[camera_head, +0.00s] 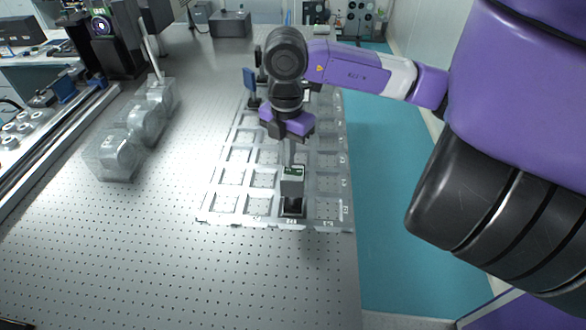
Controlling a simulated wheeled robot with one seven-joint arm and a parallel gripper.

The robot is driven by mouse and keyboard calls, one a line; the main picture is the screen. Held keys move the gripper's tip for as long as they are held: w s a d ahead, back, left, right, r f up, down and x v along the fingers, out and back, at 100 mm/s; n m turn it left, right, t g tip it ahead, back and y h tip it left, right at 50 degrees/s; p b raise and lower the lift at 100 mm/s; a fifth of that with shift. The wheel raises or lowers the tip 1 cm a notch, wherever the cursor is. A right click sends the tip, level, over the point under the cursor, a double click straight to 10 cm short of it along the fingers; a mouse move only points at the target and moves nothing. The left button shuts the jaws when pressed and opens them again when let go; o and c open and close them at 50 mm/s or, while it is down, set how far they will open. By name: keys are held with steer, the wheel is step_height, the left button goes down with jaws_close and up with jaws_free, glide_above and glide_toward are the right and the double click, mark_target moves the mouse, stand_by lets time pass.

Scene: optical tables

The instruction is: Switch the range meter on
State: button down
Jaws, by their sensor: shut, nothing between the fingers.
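My gripper (292,160) points down from the purple wrist, right above or just behind the device's top. Its fingers are shut with nothing seen between them. I cannot tell whether the fingertips touch the device.
Clear domed containers (115,155) stand on the perforated table (150,270) to the left. A blue-faced mount (250,86) stands behind the gripper at the tray's left edge. Long rails (60,150) run along the far left. The table front is bare.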

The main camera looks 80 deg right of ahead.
steer(key=shift+f+b, duration=0.9)
stand_by(0.4)
steer(key=shift+r, duration=0.1)
steer(key=shift+r+p, duration=1.5)
steer(key=shift+r, duration=2)
